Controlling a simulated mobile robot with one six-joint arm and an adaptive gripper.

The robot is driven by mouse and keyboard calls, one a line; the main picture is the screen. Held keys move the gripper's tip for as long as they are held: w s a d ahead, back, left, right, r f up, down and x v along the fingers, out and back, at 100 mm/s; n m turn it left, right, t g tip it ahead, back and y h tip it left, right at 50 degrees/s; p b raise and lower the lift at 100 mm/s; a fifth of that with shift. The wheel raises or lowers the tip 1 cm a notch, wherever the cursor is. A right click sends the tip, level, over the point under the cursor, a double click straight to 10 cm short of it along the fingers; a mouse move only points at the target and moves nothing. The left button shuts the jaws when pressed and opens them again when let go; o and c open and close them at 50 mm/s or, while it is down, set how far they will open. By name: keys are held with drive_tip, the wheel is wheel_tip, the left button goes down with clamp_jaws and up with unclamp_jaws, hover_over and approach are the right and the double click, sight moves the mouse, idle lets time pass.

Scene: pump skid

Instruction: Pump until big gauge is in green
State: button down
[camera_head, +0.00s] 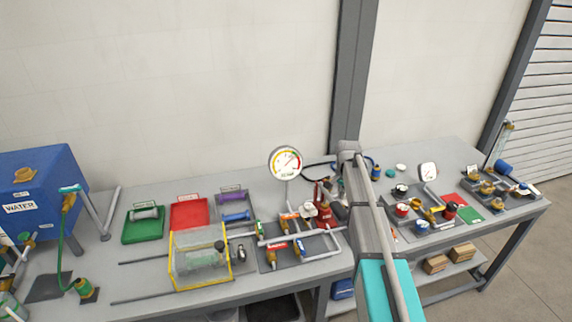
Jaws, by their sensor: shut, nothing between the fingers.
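The big gauge (286,162) stands on a thin stem above the middle of the bench. It has a white round face with a coloured band round its rim. The needle is too small to read with certainty. A red pump-like body (322,198) stands upright below and right of the gauge, by the grey pipes. My gripper (336,211), dark and partly hidden by my arm, is close to the right side of the red body. It looks shut and empty; I cannot tell whether it touches the red body.
A yellow-framed clear box (200,258) stands left of the pipework. Green (143,224) and red (189,213) trays lie behind it. A blue water tank (35,190) is at far left. A smaller gauge (428,172) and valves stand on the right.

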idle(0.3)
drive_tip(key=shift+r+p, duration=2.55)
drive_tip(key=s+f+n+b, duration=0.2)
drive_tip(key=s+f+b, duration=0.2)
drive_tip(key=s, duration=0.5)
drive_tip(key=s+f+n+b, duration=0.3)
drive_tip(key=s+f+b, duration=0.1)
drive_tip(key=s, duration=0.6)
drive_tip(key=s+f+n+b, duration=0.3)
drive_tip(key=s+f+b, duration=0.1)
drive_tip(key=s, duration=0.6)
drive_tip(key=shift+d+f+b, duration=0.15)
drive_tip(key=shift+f+b, duration=0.25)
drive_tip(key=shift+b, duration=0.05)
drive_tip(key=shift+n, duration=0.3)
